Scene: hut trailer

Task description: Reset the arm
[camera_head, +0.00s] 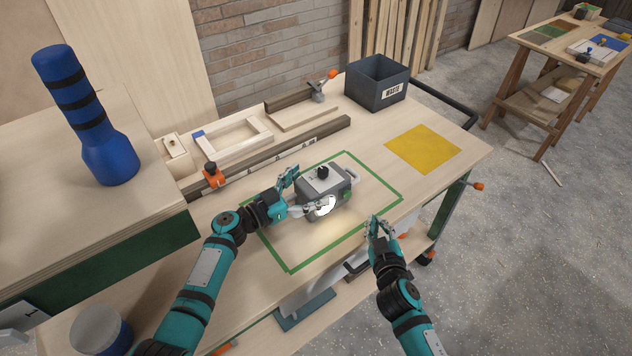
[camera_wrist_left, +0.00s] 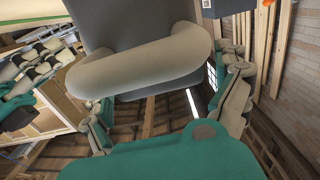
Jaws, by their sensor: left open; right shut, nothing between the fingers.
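A grey box-shaped device (camera_head: 340,185) with a black knob on top and a pale handle on its near side sits inside the green taped outline on the workbench. My left gripper (camera_head: 305,191) is open at the device's left near side, its fingers spread. In the left wrist view the thick beige handle (camera_wrist_left: 140,68) crosses between the open fingers, with the grey body behind it. I cannot tell whether the fingers touch it. My right gripper (camera_head: 378,225) is shut and empty, above the bench's near edge, right of the device and apart from it.
A dark grey bin (camera_head: 376,84) stands at the bench's back. A yellow square (camera_head: 423,149) lies at the right. A wooden frame (camera_head: 232,140) and an orange clamp (camera_head: 213,175) line the back left. A blue bottle-like object (camera_head: 108,155) stands on the left surface.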

